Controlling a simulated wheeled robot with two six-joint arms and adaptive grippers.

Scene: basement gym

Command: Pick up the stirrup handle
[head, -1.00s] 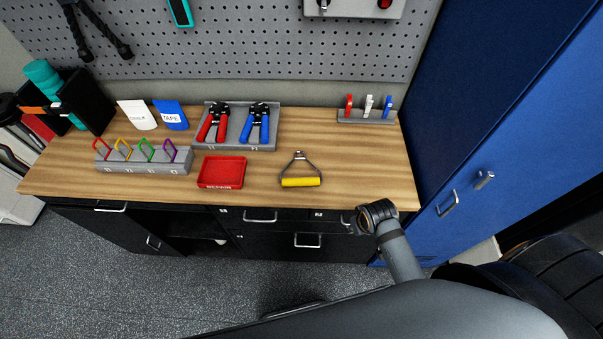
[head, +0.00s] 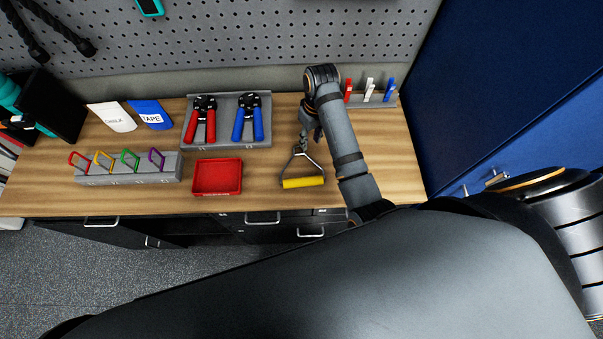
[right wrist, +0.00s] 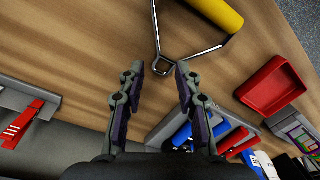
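The stirrup handle (head: 303,181) lies on the wooden bench top, with a yellow grip toward the front edge and a metal frame narrowing toward the back. It also shows at the top of the right wrist view (right wrist: 216,14), its narrow metal end lying just beyond my fingertips. My right gripper (head: 304,140) is over the bench behind the handle's narrow end. In the right wrist view my right gripper (right wrist: 160,70) has its two fingers apart with nothing between them. The left gripper is not in view.
A red tray (head: 217,193) stands left of the handle. A grey holder (head: 264,103) with red and blue pliers is behind it. A marker rack (head: 380,99) is at the back right. A carabiner rack (head: 128,179) is at the left. Bare bench (head: 395,180) lies to the right.

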